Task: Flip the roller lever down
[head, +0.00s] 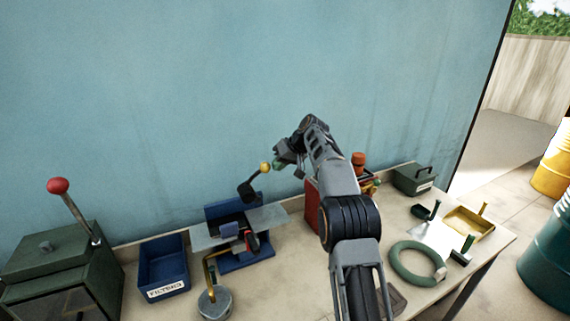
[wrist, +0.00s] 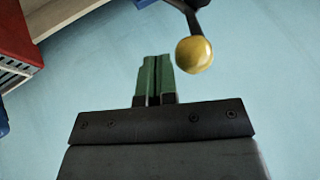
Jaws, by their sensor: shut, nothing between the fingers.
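The roller lever is a dark arm with a round yellow knob (head: 265,168). In the head view it points up from above the blue device (head: 247,261), tilted with the knob at its upper right end. The yellow knob also shows in the wrist view (wrist: 194,54), just right of the fingertips. My gripper (head: 279,163) is beside the knob in the head view. Its green fingers (wrist: 157,75) are shut together and empty. I cannot tell whether the fingers touch the knob.
A blue FILTERS bin (head: 164,266) and a green box (head: 58,268) with a red-knobbed lever (head: 58,186) stand at the left. A red container (head: 312,207) stands right of the device. A green ring (head: 417,263) and yellow tray (head: 466,222) lie right. The blue wall is close behind.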

